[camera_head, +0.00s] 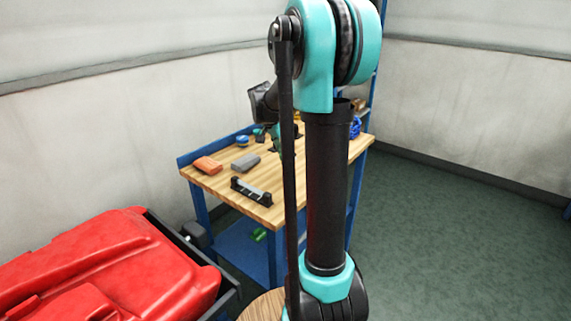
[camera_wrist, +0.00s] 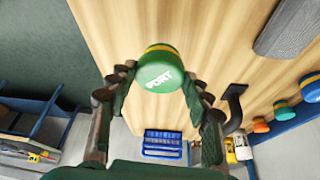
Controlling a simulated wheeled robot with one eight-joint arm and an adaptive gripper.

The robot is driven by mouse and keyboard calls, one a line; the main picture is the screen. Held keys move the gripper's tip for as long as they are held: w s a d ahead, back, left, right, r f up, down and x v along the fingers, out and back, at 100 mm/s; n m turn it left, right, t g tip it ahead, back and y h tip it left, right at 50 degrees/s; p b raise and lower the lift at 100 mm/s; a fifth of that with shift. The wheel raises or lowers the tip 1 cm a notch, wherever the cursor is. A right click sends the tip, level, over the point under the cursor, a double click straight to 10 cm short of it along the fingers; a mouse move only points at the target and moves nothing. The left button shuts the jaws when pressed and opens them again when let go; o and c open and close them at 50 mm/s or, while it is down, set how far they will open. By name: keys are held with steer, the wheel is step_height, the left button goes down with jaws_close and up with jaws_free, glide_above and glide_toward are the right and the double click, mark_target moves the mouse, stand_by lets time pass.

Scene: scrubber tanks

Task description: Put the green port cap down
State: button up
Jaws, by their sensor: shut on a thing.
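In the head view my arm hides most of my gripper and the cap cannot be made out, while the bench (camera_head: 218,184) shows behind the arm.
On the bench are an orange block (camera_head: 207,166), a grey block (camera_head: 246,162) and a black holder (camera_head: 250,190). Coloured caps, including a blue one (camera_wrist: 310,88), line the blue edge. A black hooked part (camera_wrist: 235,108) is close to my right finger. A red machine (camera_head: 110,265) stands front left.

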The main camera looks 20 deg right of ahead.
mark_target(286, 163)
steer(key=shift+f, duration=2.4)
steer(key=shift+f, duration=0.15)
steer(key=o, duration=0.9)
steer(key=v, duration=1.2)
